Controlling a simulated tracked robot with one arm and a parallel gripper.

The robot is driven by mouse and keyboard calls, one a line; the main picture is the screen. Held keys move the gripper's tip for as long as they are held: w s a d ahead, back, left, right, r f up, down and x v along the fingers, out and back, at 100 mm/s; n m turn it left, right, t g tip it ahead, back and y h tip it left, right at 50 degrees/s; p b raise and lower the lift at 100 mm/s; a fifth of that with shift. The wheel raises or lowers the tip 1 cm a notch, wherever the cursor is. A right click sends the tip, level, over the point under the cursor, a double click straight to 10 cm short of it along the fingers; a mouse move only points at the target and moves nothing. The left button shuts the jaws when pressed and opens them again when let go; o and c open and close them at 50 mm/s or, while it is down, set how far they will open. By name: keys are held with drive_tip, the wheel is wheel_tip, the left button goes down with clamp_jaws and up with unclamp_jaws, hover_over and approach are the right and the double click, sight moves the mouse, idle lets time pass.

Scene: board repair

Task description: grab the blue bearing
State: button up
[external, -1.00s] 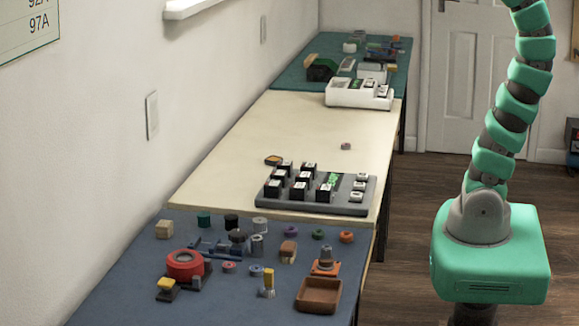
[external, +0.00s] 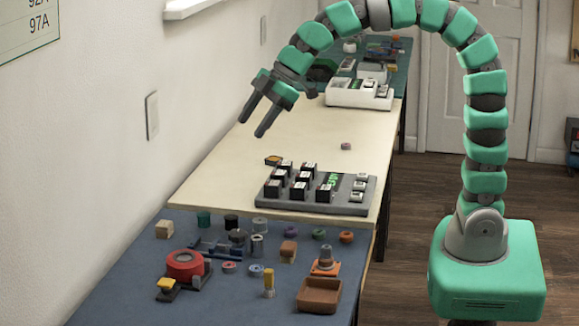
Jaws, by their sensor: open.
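A small blue ring (external: 256,270), which looks like the blue bearing, lies on the blue mat (external: 130,285) at the near end of the bench. It sits just left of a yellow-topped upright part (external: 268,283) and right of a reddish ring with a bluish centre (external: 229,267). My gripper (external: 252,127) is open and empty, its two fingers pointing down and left. It hangs in the air over the cream middle section of the bench, well above and beyond the blue ring in the picture.
Around the ring stand a red roll on a holder (external: 185,266), a brown tray (external: 320,296), and purple (external: 291,232), green (external: 318,234) and red (external: 346,237) rings. A grey board with black blocks (external: 345,202) lies beyond. The wall borders the bench's left.

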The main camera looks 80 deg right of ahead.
sight(257, 267)
drive_tip(key=s+a+f+n+g+b, duration=0.1)
drive_tip(key=a+f, duration=0.2)
drive_tip(key=f, duration=0.7)
drive_tip(key=a+f+n+g+b, duration=0.2)
drive_tip(key=a+f, duration=0.1)
drive_tip(key=f, duration=0.7)
drive_tip(key=s+a+f+n+g+y+b, duration=0.1)
drive_tip(key=a+f, duration=0.3)
drive_tip(key=f, duration=0.6)
drive_tip(key=shift+s+n+g+b, duration=0.3)
drive_tip(key=shift+n+g+b, duration=0.2)
drive_tip(key=shift+n+b, duration=0.1)
drive_tip(key=c, duration=1.1)
